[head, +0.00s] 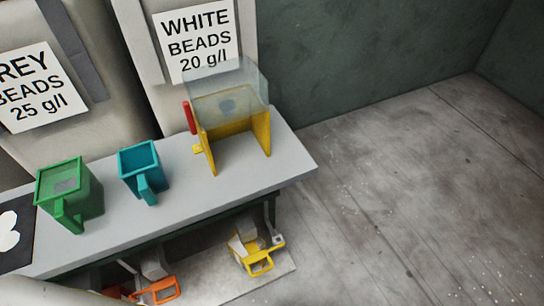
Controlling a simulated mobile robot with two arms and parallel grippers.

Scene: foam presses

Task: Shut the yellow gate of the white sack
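The white sack (153,45) stands behind the bench, with a label reading "WHITE BEADS 20 g/l" (196,40). In front of it on the bench is a yellow frame (262,134) with two side walls and a clear box (232,90) on top. A small grey patch shows through the clear box. A red upright handle (190,117) and a small yellow tab (198,149) are on the frame's left side. I cannot tell which part is the gate or whether it is open. Neither gripper is in view.
A teal jug (139,158) and a green jug (70,190) stand on the grey bench (190,205), left of the yellow frame. A grey-bead sack (70,135) is at left. Yellow-handled (258,264) and orange-handled (160,290) items lie below. The floor at right is clear.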

